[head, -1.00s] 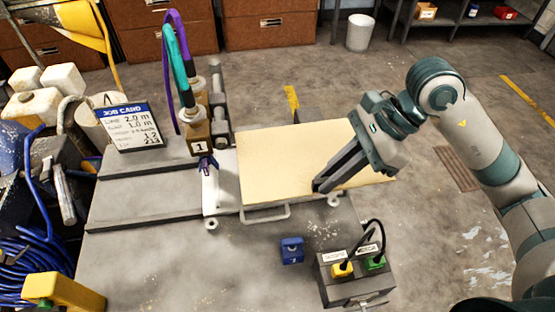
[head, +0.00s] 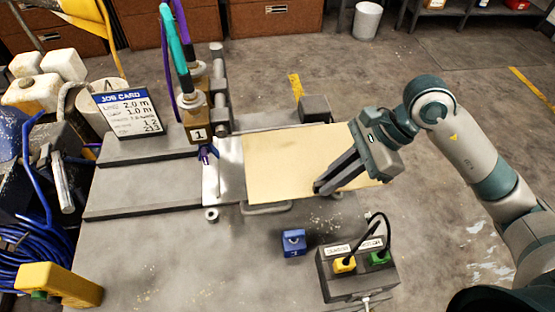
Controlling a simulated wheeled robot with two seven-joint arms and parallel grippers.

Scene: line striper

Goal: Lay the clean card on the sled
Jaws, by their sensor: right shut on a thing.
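The clean card (head: 290,165) is a plain cream sheet, roughly level, over the right part of the sled. The sled shows as a pale metal plate (head: 222,175) left of the card, with a small wheel (head: 211,215) and a handle loop (head: 268,209) at its near side. My right gripper (head: 325,188) is shut on the card at its near right part. Whether the card touches the sled is hard to tell. My left gripper is out of view.
A spray head marked 1 (head: 197,122) with hoses stands left of the card. A job card (head: 127,112) stands further left. A blue block (head: 293,242) and a switch box (head: 357,272) sit in front. A dark box (head: 315,108) is behind the card.

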